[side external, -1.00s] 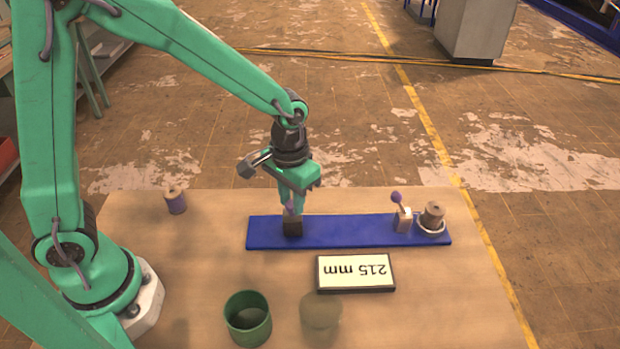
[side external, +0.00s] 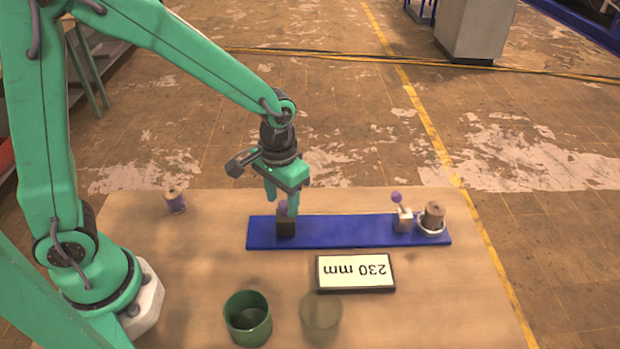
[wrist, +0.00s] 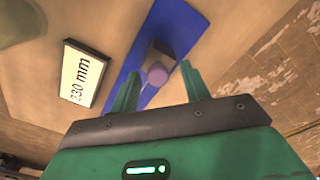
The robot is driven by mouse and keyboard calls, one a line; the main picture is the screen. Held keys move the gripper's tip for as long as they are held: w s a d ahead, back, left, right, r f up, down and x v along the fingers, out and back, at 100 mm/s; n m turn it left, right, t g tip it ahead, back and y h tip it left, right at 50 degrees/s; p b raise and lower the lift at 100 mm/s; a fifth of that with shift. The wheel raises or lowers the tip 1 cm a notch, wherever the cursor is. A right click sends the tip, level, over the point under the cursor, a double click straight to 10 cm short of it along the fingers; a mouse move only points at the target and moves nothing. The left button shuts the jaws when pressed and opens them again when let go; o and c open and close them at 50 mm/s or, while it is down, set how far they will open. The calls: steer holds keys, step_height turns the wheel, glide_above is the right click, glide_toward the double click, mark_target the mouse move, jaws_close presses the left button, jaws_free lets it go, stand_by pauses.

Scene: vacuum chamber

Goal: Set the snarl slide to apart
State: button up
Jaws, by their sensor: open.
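The slide is a blue rail (side external: 345,231) lying on the table, with a dark block (side external: 286,227) near its left end. A purple knob (side external: 283,208) tops the block. Near the rail's right end stands a pale block (side external: 404,221) with a tilted purple-tipped lever. My gripper (side external: 282,203) is open, its fingers down around the dark block's knob. In the wrist view the knob (wrist: 157,75) lies between the two green fingers (wrist: 160,90), with gaps visible on both sides. A display (side external: 355,272) in front of the rail reads 230 mm, upside down in the side view.
A brown spool (side external: 434,214) sits in a white ring at the rail's right end. A purple-wound spool (side external: 174,201) stands at the table's back left. A green cup (side external: 247,318) and a translucent round thing (side external: 320,314) are at the front.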

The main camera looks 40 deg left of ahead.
step_height(320, 180, up, 8)
steer(key=shift+f, duration=0.25)
steer(key=shift+r, duration=0.15)
stand_by(0.4)
steer(key=shift+s+a+r, duration=0.15)
steer(key=shift+a+r, duration=0.1)
steer(key=shift+a, duration=0.05)
steer(key=s+a+r+t, duration=0.5)
steer(key=s+a+r, duration=0.3)
steer(key=s, duration=0.3)
steer(key=shift+s+a+r+t, duration=0.15)
steer(key=shift+s+a+t, duration=0.15)
steer(key=shift+a, duration=0.2)
stand_by(0.7)
